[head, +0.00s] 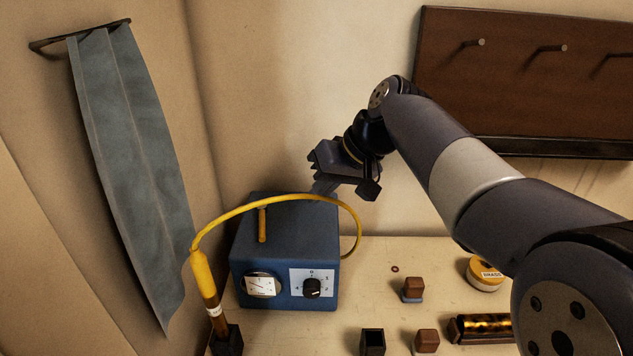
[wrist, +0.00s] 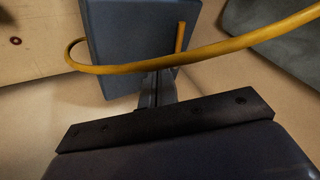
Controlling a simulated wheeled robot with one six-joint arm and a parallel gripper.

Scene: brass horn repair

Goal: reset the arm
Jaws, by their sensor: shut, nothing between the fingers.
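My gripper (head: 323,187) is shut and empty. In the head view it hangs at the end of my raised arm, over the back right part of a blue box (head: 285,255) with a dial gauge and a black knob. The yellow cable (head: 285,197) of the box arches just below the gripper in that view. In the wrist view my gripper (wrist: 157,88) points toward the blue box (wrist: 125,30), and the yellow cable (wrist: 215,55) crosses close to the fingertips. I cannot tell whether they touch the cable.
A yellow-handled tool (head: 208,290) stands in a dark holder at the front left. A grey cloth (head: 130,160) hangs on the left wall. A brown peg board (head: 540,85) is on the back wall. Small blocks (head: 413,288) and a round tin (head: 484,275) stand on the bench at right.

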